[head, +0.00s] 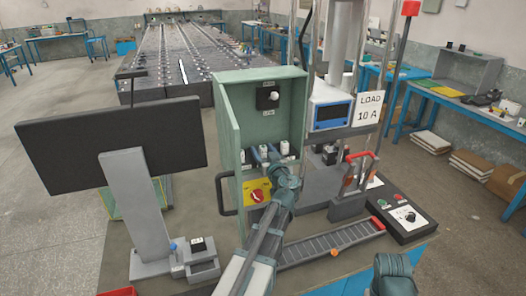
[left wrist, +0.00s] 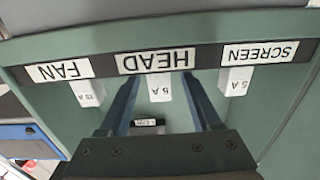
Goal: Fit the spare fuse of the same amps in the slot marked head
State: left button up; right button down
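An open green box (head: 226,120) stands on the bench. In the left wrist view, which is upside down, labels read FAN (left wrist: 60,70), HEAD (left wrist: 156,60) and SCREEN (left wrist: 260,53). A white fuse stands at each: the fan fuse (left wrist: 88,93), the head fuse (left wrist: 160,88) and the screen fuse (left wrist: 235,81), marked 5 A. The other amp marks are hard to read. My left gripper (left wrist: 163,100) is open, its blue fingers on either side of the head fuse with gaps showing. It reaches into the box in the head view (head: 268,156). I cannot make out a spare fuse.
A dark screen (head: 110,145) on a grey stand is left of the box. A yellow panel with a red knob (head: 257,196) is below the fuses. A LOAD 10 A sign (head: 368,108) and a red-handled lever (head: 360,165) stand right. A ribbed strip (head: 325,243) lies in front.

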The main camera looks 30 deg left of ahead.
pick_arm(q)
jog(key=v, duration=1.3)
jog(key=shift+s+d, duration=0.25)
jog(key=shift+s, duration=0.05)
dwell(0.3)
jog(key=s+d+f+m+g+h, duration=0.35)
jog(key=d+f, duration=0.25)
jog(key=f, duration=0.2)
jog(key=s+d+f+m+g+h, duration=0.2)
jog(key=s+d+f+g+h, duration=0.15)
jog(key=d+f, duration=0.35)
jog(key=s+d+f+m+g+h, duration=0.2)
jog(key=s+d+f+m, duration=0.1)
jog(key=s+d+m, duration=0.1)
jog(key=s+d+f+m+g+h, duration=0.2)
jog(key=s+d+f+m+h, duration=0.1)
jog(key=s+d, duration=0.4)
jog(key=d+f+m, duration=0.1)
jog(key=d, duration=0.1)
jog(key=shift+s+d+g+h, duration=0.2)
jog(key=shift+d+g+h, duration=0.1)
jog(key=shift+g, duration=0.1)
